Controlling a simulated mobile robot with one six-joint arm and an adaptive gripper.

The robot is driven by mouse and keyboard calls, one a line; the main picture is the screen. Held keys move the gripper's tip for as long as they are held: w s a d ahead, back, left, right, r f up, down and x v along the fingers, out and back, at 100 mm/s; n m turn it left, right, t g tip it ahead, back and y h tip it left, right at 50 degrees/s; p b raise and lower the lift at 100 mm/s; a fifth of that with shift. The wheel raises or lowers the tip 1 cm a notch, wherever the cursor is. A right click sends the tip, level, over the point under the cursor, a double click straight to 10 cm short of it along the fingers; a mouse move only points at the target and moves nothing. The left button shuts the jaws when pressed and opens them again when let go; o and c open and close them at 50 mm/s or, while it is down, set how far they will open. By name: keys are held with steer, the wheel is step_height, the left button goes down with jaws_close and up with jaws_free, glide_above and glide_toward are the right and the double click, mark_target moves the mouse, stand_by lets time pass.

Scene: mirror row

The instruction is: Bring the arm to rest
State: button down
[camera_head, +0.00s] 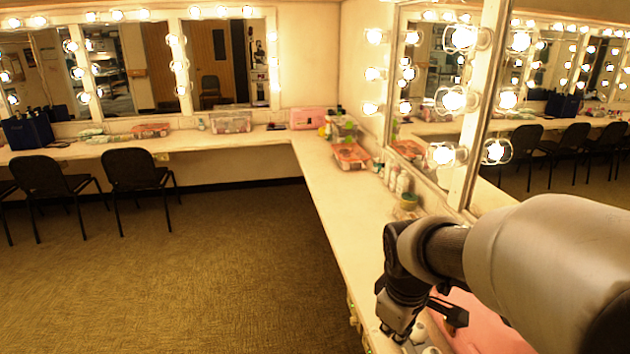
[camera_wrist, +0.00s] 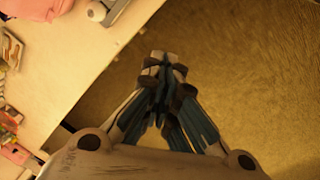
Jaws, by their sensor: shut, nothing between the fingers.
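My gripper (camera_head: 402,325) is at the lower right of the head view, low by the near part of the right-hand counter. My arm reaches in from the right edge above that counter. In the wrist view my gripper (camera_wrist: 164,62) has its fingertips together with nothing between them.
The pale counter (camera_head: 335,205) runs below lit mirrors (camera_head: 480,90). Bottles (camera_head: 398,180) and trays stand along it. A pink item (camera_head: 485,325) lies partly behind my arm. Black chairs (camera_head: 138,170) stand at the left counter. The carpet (camera_head: 190,270) is clear.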

steer(key=s+r+m+t, duration=0.1)
steer(key=s+r+m, duration=0.2)
steer(key=s, duration=0.6)
steer(key=s+r+m+t, duration=0.1)
steer(key=s+r+m, duration=0.2)
steer(key=s, duration=0.6)
steer(key=m, duration=0.2)
steer(key=shift+s+a+r+m+y, duration=0.15)
steer(key=shift+s+a+m+y, duration=0.2)
steer(key=shift+s+m+y, duration=0.05)
